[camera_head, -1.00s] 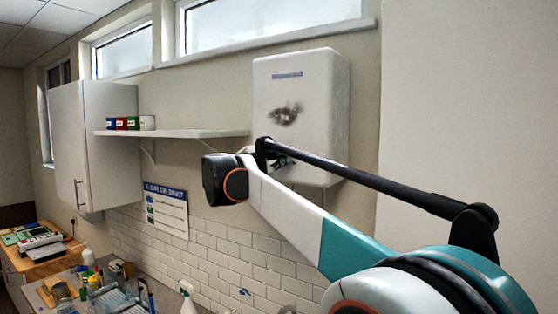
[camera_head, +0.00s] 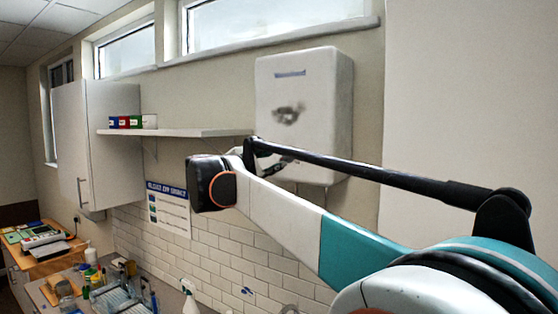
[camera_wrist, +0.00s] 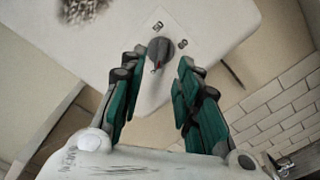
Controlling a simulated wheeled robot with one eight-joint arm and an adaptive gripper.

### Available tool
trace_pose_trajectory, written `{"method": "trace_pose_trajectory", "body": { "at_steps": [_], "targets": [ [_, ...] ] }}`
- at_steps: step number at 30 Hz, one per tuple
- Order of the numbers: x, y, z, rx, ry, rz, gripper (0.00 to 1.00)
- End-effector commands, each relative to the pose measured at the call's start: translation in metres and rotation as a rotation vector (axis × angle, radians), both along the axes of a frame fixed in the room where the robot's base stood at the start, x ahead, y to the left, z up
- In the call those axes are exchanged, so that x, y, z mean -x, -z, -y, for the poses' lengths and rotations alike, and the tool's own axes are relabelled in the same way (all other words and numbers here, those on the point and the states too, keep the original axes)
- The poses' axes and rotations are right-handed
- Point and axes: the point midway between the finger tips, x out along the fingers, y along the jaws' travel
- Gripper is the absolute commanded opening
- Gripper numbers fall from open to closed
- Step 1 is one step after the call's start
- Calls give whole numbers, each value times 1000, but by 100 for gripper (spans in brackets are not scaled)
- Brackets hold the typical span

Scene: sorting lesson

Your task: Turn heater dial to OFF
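The heater (camera_head: 318,100) is a white wall box with a dark smudge on its front. In the head view my arm hides the dial and most of the gripper.
A shelf (camera_head: 185,133) with small coloured boxes and a wall cabinet (camera_head: 108,150) are left of the heater. A poster (camera_head: 168,207) hangs on the white tiles below. A cluttered counter is at lower left. Bare wall lies right of the heater.

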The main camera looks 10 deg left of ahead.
Motion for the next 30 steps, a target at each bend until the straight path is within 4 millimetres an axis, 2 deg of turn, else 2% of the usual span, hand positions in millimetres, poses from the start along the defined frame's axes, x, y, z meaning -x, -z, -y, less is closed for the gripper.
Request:
{"method": "trace_pose_trajectory", "body": {
  "at_steps": [1, 6, 13, 26, 29, 30],
  "targets": [
    [11, 0, -4, 0, -2, 0, 30],
    [41, 0, -15, 0, -2, 0, 30],
    [65, 0, -23, 1, -1, 0, 30],
    [67, 2, -22, -9, 2, -4, 30],
    [58, 15, -6, -71, 16, -35, 30],
    [53, 24, 6, -122, 28, -57, 30]
  ]
}}
